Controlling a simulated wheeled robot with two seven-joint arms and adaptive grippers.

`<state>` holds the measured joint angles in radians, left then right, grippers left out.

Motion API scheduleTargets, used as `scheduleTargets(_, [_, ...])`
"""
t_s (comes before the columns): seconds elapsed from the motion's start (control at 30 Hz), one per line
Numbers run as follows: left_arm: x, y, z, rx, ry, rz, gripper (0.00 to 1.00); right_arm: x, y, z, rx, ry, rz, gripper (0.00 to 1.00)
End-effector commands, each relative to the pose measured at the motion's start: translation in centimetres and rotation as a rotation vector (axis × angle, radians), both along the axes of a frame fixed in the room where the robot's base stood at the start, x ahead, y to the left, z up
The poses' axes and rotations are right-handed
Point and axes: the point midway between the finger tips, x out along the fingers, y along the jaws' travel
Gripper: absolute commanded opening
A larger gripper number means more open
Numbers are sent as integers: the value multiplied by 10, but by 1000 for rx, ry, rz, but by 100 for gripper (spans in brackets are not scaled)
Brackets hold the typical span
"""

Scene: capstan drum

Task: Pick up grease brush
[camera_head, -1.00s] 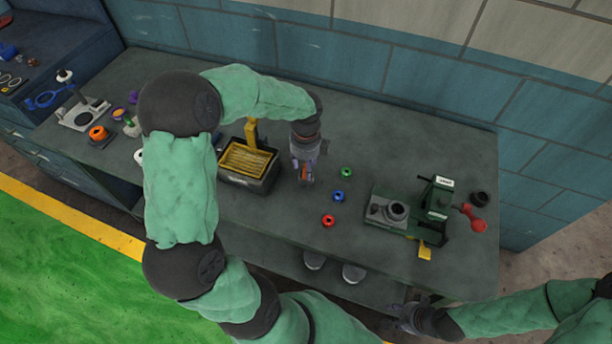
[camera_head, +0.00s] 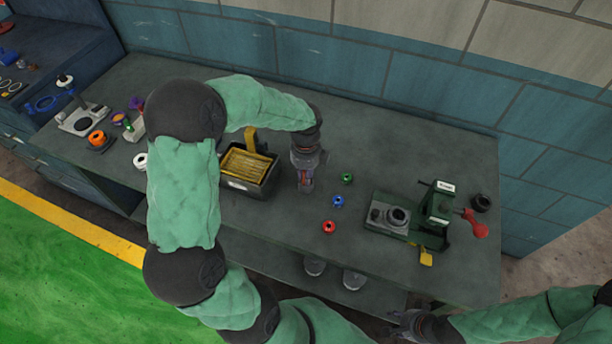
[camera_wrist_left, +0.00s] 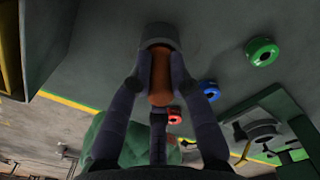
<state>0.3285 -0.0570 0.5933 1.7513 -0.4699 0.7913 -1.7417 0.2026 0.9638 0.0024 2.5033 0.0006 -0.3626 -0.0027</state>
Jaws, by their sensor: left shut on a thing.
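My left gripper (camera_head: 306,186) is over the middle of the grey bench, between the yellow-grated tray and the coloured rings. In the left wrist view its fingers (camera_wrist_left: 160,80) are shut around an orange-brown handle with a grey round end, which I take to be the grease brush (camera_wrist_left: 160,62). The grey end points away from the wrist. I cannot tell whether it is clear of the bench. In the head view the fingers mostly hide the brush. My right gripper (camera_head: 402,326) is low at the bench's front edge, too dark to read its jaws.
A dark tray with a yellow grate (camera_head: 247,170) stands left of the gripper. Green (camera_head: 347,179), blue (camera_head: 338,201) and red (camera_head: 329,227) rings lie to its right. Further right is a green fixture (camera_head: 437,210) with a red handle. Bench behind the rings is clear.

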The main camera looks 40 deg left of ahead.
Motion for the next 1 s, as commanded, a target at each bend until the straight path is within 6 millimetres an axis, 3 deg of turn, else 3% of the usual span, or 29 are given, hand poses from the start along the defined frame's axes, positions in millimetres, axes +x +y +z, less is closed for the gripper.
scheduleTargets(0.33, [1, 0, 34, 1, -3, 1, 0, 0, 0, 10, 0, 0, 0, 40])
scheduleTargets(0.73, [-52, 12, 96, 1, -4, 3, 0, 0, 0, 30, 0, 0, 0, 40])
scheduleTargets(1.0, [-99, 23, 114, 3, -2, 4, 0, 0, 0, 37, 0, 0, 0, 40])
